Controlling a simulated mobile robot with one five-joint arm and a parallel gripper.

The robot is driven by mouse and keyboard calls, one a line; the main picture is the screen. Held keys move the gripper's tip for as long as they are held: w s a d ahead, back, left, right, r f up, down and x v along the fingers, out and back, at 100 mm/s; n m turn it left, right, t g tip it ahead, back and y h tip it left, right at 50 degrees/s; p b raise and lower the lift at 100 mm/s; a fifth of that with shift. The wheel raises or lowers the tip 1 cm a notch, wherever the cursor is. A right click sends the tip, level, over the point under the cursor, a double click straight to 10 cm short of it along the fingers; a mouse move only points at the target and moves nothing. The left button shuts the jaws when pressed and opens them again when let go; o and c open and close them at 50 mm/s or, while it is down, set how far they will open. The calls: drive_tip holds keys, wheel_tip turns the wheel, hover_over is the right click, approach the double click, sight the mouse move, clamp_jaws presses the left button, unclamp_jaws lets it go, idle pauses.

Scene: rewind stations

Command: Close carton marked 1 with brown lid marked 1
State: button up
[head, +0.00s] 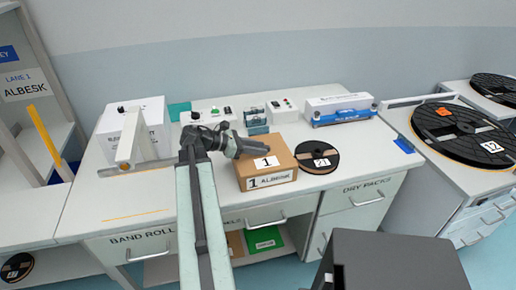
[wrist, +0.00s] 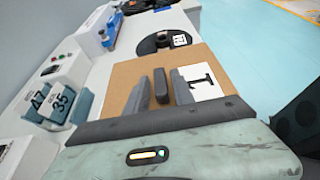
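The carton marked 1 (head: 272,181) stands on the bench with a white "1 ALBESK" label on its front. The brown lid marked 1 (head: 282,151) lies over its top and looks level; I cannot tell whether it is fully seated. In the wrist view the lid (wrist: 207,65) has a white label 1 and a dark upright grip (wrist: 161,86). My gripper (head: 247,147) is low over the left part of the lid. In the wrist view its fingers (wrist: 160,92) stand on either side of the grip, with a narrow gap showing on the left.
A black reel (head: 317,157) lies just right of the carton. A white box with a blue strip (head: 340,110) and small control boxes (head: 282,108) stand behind. A white machine (head: 135,130) is at left. The bench front left of my arm is clear.

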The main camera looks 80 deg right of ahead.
drive_tip(key=shift+o, duration=0.3)
drive_tip(key=shift+r, duration=0.1)
drive_tip(key=shift+w+a+r, duration=0.15)
drive_tip(key=shift+w+r, duration=0.05)
drive_tip(key=shift+w, duration=0.1)
drive_tip(key=p+v, duration=0.3)
drive_tip(key=v, duration=0.3)
drive_tip(key=shift+r, duration=0.1)
drive_tip(key=shift+w+a, duration=0.2)
drive_tip(key=shift+w, duration=0.2)
drive_tip(key=shift+s, duration=0.1)
